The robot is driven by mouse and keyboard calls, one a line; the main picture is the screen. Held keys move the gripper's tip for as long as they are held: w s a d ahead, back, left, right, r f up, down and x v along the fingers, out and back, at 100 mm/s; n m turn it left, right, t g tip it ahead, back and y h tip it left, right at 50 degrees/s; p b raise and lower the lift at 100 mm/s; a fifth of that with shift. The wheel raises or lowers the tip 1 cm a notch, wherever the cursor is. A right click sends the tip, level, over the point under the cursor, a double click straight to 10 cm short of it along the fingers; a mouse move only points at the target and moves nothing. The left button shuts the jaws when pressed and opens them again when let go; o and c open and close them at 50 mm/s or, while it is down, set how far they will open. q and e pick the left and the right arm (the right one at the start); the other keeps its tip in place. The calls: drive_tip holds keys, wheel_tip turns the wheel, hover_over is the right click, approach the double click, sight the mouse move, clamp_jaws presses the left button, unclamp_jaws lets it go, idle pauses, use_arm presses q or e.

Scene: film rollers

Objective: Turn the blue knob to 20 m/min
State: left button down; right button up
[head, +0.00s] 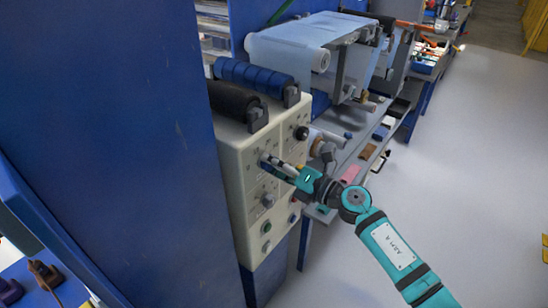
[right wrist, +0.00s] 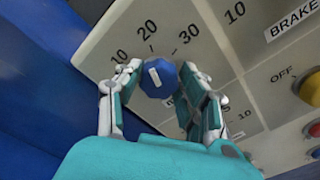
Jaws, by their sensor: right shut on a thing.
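The blue knob (right wrist: 162,87) is on the cream control panel (head: 232,160), with a scale marked 10, 20 and 30 around it in the right wrist view. A short white mark on its face points roughly toward the 20 tick, slightly tilted. My right gripper (head: 272,163) is shut on the knob, one finger on each side of it. In the head view the fingers mostly hide the knob. My left gripper is in neither view.
Other controls sit on the panel, including a black knob (head: 301,132), a grey knob (head: 268,200) and a green button (head: 266,227). A blue roller (head: 250,76) and a black roller (head: 232,99) lie on top. A tall blue wall (head: 110,130) stands left. Open floor lies right.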

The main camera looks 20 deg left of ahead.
drive_tip(key=shift+f+m+p, duration=0.1)
drive_tip(key=shift+m+p, duration=0.2)
drive_tip(key=shift+m, duration=0.3)
drive_tip(key=o, duration=1.2)
drive_tip(key=v, duration=1.2)
